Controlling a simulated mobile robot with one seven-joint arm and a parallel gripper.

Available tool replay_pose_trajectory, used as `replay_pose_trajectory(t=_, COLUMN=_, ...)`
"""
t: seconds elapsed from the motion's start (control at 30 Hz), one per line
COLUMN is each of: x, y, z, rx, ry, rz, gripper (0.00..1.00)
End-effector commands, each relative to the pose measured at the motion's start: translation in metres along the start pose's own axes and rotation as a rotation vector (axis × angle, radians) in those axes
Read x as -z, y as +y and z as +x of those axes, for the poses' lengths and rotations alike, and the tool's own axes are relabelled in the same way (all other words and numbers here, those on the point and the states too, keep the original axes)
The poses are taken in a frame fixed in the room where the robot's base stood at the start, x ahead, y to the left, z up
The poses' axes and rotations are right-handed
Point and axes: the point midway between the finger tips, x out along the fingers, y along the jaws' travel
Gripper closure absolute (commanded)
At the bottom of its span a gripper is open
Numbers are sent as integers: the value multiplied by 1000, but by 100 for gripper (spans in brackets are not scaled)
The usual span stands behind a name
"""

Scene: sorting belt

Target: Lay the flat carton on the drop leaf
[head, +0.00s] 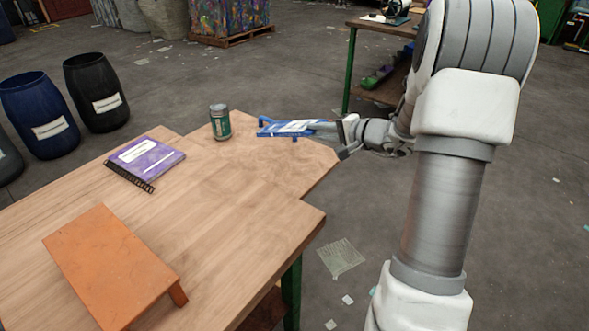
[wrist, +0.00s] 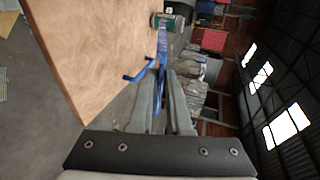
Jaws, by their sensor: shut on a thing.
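The flat carton (head: 290,127), thin, blue with white print, is held by my gripper (head: 325,127) over the far right end of the wooden table. In the wrist view the carton (wrist: 162,75) shows nearly edge-on between my fingers (wrist: 165,100). A bent blue rod (wrist: 143,74) shows beside it; I cannot tell whether it is part of the carton. The narrower far end of the tabletop, apparently the drop leaf (head: 270,163), is level and bare under the carton. I cannot tell whether the carton touches it.
A green can (head: 220,122) stands left of the carton, close by. A purple notebook (head: 147,160) and an orange stand (head: 112,262) are on the table (head: 215,225). Blue (head: 40,115) and black (head: 96,92) barrels stand beyond. Another table (head: 375,27) is behind.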

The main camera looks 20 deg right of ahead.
Motion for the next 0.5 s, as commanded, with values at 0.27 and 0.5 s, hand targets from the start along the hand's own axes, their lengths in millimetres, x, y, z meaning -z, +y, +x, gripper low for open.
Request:
replay_pose_trajectory(t=0.27, x=3, y=13, z=4, rx=-8, ry=10, rz=7, gripper=100)
replay_pose_trajectory(t=0.5, x=3, y=43, z=15, rx=-8, ry=9, rz=7, gripper=100)
